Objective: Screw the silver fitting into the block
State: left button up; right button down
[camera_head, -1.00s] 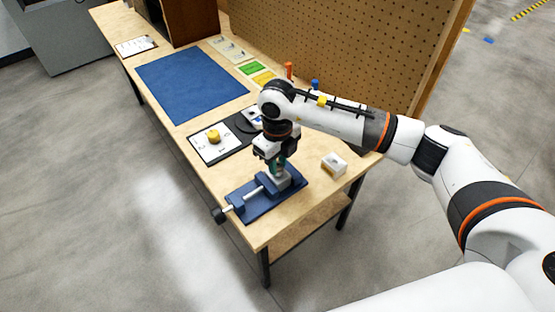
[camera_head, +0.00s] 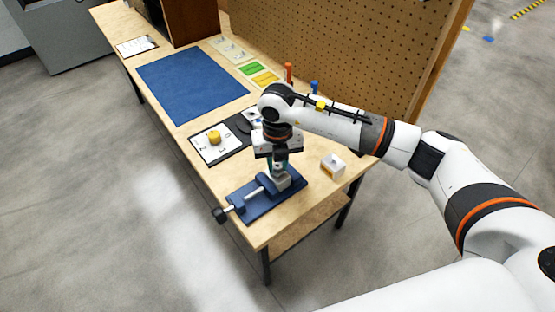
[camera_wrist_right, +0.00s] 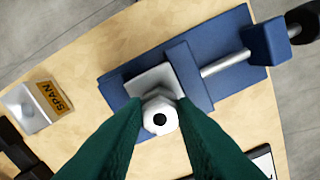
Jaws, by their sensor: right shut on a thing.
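The silver fitting (camera_wrist_right: 160,117) shows in the right wrist view as a pale hex ring with a dark hole, between my green fingertips. My right gripper (camera_head: 281,168) is shut on it, pointing down over the vise. The fitting sits over the grey block (camera_wrist_right: 147,80), which is held in the jaws of the blue vise (camera_wrist_right: 120,89). In the head view the block (camera_head: 281,181) shows just under the gripper. The gripper hides most of the fitting there, and how deep it sits in the block cannot be told. My left gripper is not in view.
A pegboard (camera_head: 350,55) borders the table's right side.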

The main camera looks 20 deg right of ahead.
jog(key=shift+m, duration=0.5)
jog(key=m+p, duration=0.1)
jog(key=m, duration=0.1)
jog(key=shift+r+m, duration=0.15)
jog(key=shift+m, duration=0.85)
jog(key=shift+m+p, duration=0.85)
jog(key=shift+m, duration=0.95)
jog(key=c, duration=1.1)
grip_release()
